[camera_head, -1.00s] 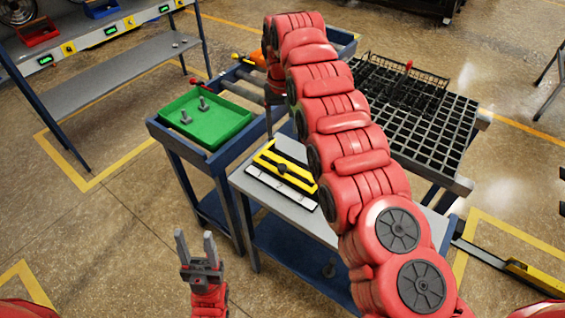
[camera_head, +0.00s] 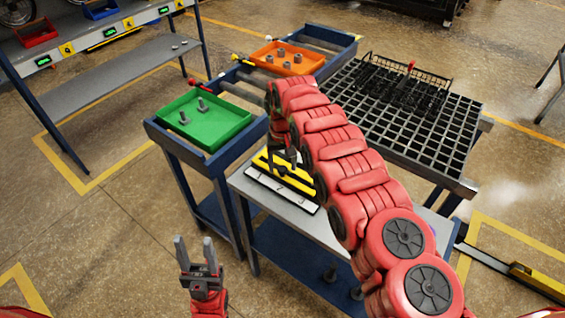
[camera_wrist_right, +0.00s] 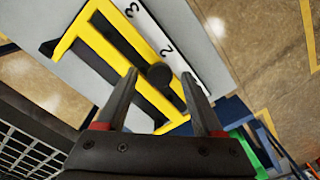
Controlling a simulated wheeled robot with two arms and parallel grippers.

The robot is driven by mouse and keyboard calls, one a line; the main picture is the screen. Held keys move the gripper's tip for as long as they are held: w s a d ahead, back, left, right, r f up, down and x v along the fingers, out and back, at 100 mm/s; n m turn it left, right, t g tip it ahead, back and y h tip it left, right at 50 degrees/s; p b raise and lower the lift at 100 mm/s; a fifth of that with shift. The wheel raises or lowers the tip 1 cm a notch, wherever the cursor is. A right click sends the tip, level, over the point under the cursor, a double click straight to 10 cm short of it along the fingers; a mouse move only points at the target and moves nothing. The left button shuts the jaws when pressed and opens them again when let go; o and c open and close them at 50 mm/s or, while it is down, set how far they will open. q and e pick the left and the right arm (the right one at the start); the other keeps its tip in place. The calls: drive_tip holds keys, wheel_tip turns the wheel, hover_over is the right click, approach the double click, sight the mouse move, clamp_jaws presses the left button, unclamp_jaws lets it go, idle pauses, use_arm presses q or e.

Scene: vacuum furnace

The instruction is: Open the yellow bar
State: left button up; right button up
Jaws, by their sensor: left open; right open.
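The yellow bar (camera_head: 300,184) is part of a yellow-and-black device lying on the grey table (camera_head: 240,184). In the right wrist view its yellow frame (camera_wrist_right: 66,43) surrounds dark slots, with a round black knob (camera_wrist_right: 160,75) near the middle and a white strip numbered 2 and 3 (camera_wrist_right: 150,27) alongside. My right gripper (camera_wrist_right: 161,80) is open, its fingertips on either side of the knob in that view; I cannot tell whether they touch it. In the head view the right gripper (camera_head: 284,160) is over the device and partly hides it. My left gripper (camera_head: 194,246) is open and empty, away from the table.
A green tray (camera_head: 232,130) with bolts and an orange tray (camera_head: 262,58) with nuts sit on the blue cart to the left and behind. A black grid table (camera_head: 448,150) holding a wire basket (camera_head: 440,82) stands at the right. Floor is clear around my left gripper.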

clamp_jaws()
idle(0.4)
idle(1.1)
